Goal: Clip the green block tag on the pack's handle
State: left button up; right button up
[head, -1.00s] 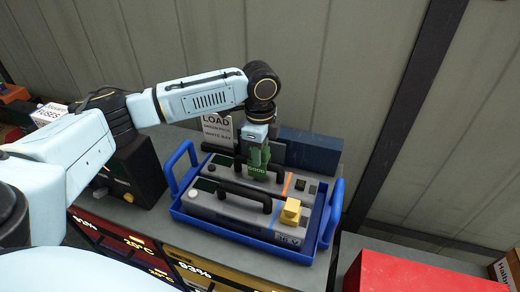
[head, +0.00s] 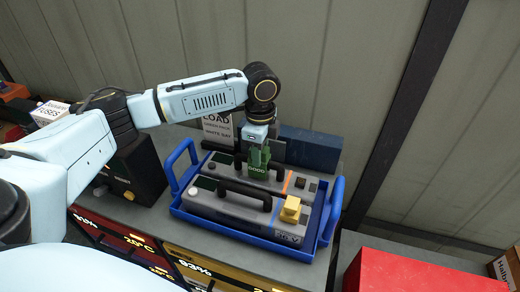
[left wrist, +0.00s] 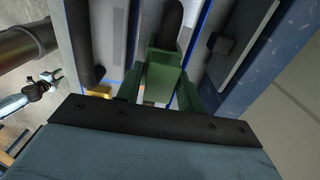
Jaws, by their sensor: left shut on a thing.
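The blue tray (head: 328,226) holds two grey packs side by side. The front pack (head: 225,207) has a black bar handle (head: 232,188) and a yellow plug. The rear pack (head: 222,170) also has a black handle (head: 238,166), partly hidden by my gripper. My left gripper (head: 257,160) points down over the rear pack and is shut on the green block tag (head: 258,169), marked GOOD. In the left wrist view the green tag (left wrist: 163,72) sits between the fingers, in line with the end of a black handle (left wrist: 171,22). I cannot tell whether the tag is seated on it.
A sign (head: 217,130) and a dark blue box (head: 310,149) stand behind the tray. A black box (head: 135,172) stands to its left, a red box (head: 415,272) to its right. A small light-blue and black arm part (left wrist: 32,92), perhaps mine, shows in the left wrist view.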

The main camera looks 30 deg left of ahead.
pick_arm(q)
jog(key=o, duration=1.1)
jog(key=shift+f, duration=0.1)
jog(key=shift+c, duration=0.2)
notch_tip(320, 180, up, 19)
jog(key=shift+r, duration=0.2)
dwell(0.3)
dwell(0.5)
